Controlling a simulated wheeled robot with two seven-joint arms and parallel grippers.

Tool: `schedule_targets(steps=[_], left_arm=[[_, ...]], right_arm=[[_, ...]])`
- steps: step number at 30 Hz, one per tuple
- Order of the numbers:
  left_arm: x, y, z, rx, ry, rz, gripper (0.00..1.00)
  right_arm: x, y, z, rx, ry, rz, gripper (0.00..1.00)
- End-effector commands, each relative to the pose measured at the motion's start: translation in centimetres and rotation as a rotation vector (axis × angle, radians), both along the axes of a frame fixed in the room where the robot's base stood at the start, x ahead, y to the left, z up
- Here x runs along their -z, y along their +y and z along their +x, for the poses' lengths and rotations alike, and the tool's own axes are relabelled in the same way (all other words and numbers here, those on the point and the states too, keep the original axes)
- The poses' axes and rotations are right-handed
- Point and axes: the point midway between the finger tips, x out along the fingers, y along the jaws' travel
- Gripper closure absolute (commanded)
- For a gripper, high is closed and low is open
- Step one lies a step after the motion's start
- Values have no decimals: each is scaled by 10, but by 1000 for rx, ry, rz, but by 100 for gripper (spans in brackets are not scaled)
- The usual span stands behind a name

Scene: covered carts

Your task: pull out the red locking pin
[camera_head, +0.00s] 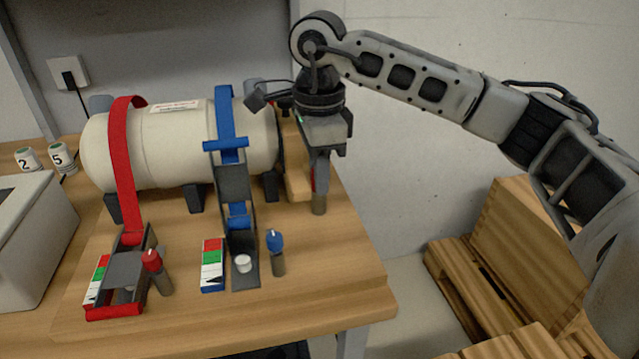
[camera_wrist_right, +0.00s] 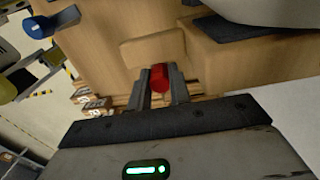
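My right gripper (camera_head: 319,190) points down beside the right end of a cream tank (camera_head: 180,140). In the right wrist view a short red cylinder, which looks like the red locking pin (camera_wrist_right: 160,78), sits between the gripper's two narrow fingers (camera_wrist_right: 161,90). The fingers appear to be shut on it. In the head view only a sliver of red (camera_head: 313,178) shows at the fingers; the rest is hidden. A separate red-capped peg (camera_head: 151,260) stands at the red strap's (camera_head: 122,165) latch. My left gripper is not in view.
A wooden block (camera_head: 297,165) is close beside the right gripper. A blue strap (camera_head: 226,120) crosses the tank, with a blue-capped peg (camera_head: 275,240) in front. A grey box (camera_head: 30,240) stands at left. Wooden crates (camera_head: 480,270) lie beyond the table's right edge.

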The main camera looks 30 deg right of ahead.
Motion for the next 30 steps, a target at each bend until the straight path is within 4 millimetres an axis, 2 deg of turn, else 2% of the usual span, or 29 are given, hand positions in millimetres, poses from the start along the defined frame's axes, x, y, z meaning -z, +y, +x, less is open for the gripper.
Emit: schedule_targets(steps=[8,30], left_arm=[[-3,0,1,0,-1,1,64],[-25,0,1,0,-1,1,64]], right_arm=[[-4,0,0,0,-1,1,100],[-34,0,0,0,-1,1,100]])
